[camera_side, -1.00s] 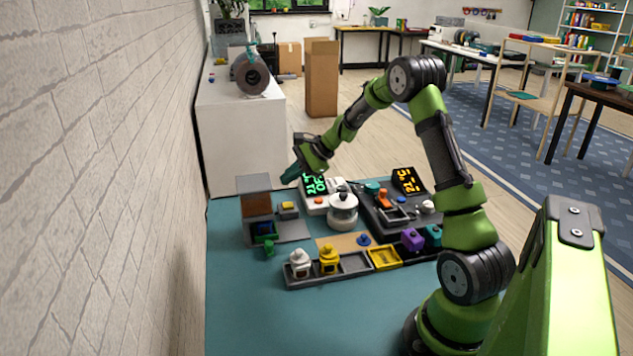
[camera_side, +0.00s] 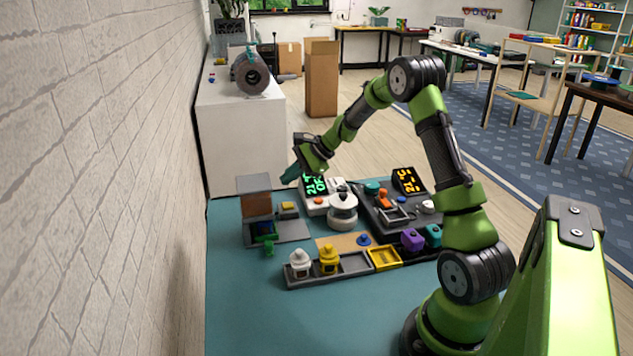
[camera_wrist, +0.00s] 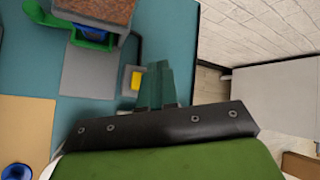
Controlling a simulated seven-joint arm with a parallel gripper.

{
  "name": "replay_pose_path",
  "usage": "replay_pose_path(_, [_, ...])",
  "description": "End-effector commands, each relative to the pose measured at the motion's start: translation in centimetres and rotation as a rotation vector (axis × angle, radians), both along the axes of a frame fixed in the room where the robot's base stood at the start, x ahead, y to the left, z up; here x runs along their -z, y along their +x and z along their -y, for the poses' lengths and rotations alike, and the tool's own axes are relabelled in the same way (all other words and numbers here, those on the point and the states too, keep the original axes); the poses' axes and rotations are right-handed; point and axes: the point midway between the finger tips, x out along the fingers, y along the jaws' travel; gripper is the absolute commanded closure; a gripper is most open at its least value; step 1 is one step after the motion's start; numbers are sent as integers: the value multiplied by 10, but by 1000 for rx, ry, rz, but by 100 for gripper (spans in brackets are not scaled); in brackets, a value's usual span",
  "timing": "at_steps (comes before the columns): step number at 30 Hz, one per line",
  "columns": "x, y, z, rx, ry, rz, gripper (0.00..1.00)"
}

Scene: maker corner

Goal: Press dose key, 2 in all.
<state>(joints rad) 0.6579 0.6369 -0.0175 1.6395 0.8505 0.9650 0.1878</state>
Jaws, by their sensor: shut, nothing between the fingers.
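My gripper (camera_side: 290,175) is shut and empty, raised above the table behind the key in the side view. The dispenser has a brown hopper front, with a blue item (camera_side: 265,229) and a green part (camera_side: 269,249) below.
A white device with a green display (camera_side: 314,186) and a white pot (camera_side: 342,211) stand right of the key. A dark station with an orange display (camera_side: 408,181) is farther right. A tray (camera_side: 354,264) lies in front. The near table (camera_side: 250,310) is clear.

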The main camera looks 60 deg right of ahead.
Motion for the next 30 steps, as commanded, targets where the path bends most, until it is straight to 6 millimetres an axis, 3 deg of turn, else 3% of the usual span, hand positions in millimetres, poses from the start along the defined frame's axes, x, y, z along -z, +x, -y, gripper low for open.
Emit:
replay_pose_path(23, [0,0,0,0,0,0,100])
replay_pose_path(26, [-8,1,0,0,-2,2,100])
replay_pose_path(30, [-33,1,0,-2,-3,5,100])
